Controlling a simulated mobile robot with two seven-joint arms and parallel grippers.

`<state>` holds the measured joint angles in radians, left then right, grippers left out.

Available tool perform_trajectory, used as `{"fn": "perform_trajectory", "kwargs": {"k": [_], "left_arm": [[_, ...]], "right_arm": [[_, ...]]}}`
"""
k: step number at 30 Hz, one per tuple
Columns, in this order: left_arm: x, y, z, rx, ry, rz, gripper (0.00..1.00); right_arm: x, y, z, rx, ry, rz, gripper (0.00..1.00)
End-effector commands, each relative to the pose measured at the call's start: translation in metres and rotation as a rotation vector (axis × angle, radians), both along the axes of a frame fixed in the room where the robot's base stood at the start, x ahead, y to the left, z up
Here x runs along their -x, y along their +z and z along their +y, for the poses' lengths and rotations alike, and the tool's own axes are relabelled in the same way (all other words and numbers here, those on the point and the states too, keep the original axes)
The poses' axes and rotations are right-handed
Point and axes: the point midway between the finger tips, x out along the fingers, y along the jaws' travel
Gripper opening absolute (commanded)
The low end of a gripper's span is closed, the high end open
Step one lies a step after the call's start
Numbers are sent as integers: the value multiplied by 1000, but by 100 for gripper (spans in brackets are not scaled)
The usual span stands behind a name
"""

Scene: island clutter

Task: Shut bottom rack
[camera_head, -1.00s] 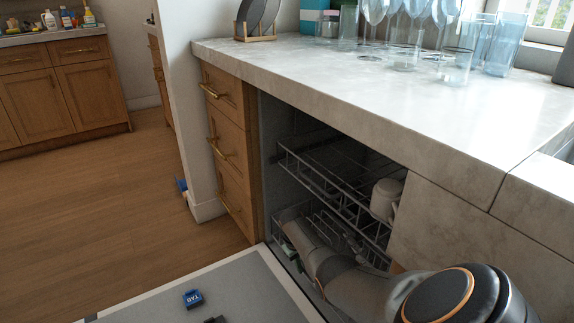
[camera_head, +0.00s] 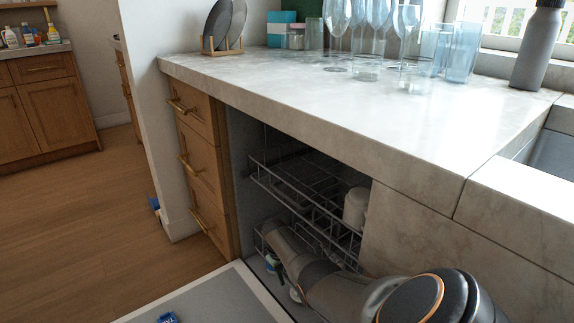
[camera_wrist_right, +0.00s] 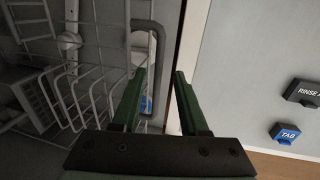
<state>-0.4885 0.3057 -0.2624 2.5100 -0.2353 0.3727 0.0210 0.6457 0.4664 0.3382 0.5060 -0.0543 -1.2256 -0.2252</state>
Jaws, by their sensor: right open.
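The bottom rack (camera_wrist_right: 88,95) is a wire basket low inside the open dishwasher. In the right wrist view its wires fill the left side, and a grey looped bar (camera_wrist_right: 160,62) stands at its edge. My right gripper (camera_wrist_right: 159,73) is open, with the bar showing between its two green fingers; contact cannot be told. In the head view my right arm reaches into the dishwasher and hides much of the bottom rack. The fingers are hard to make out there. My left gripper is not in view.
The upper rack (camera_head: 300,195) holds a white cup (camera_head: 355,208). The lowered dishwasher door (camera_head: 215,300) has a blue tab block (camera_head: 168,318) on it. A marble counter (camera_head: 300,95) with several glasses overhangs the opening. Wooden drawers (camera_head: 198,165) stand to the left.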

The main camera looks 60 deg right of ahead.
Motion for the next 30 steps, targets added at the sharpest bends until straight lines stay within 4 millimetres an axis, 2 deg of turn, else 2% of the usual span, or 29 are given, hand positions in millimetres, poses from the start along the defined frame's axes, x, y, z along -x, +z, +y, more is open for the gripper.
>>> {"fn": "perform_trajectory", "kwargs": {"k": [5,18,24,30], "left_arm": [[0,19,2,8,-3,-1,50],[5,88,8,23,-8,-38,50],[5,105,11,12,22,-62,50],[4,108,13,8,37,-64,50]], "right_arm": [[-1,20,3,1,0,-2,44],[-5,94,17,1,1,0,44],[-7,116,22,0,0,0,44],[-7,121,24,-1,0,2,44]]}}
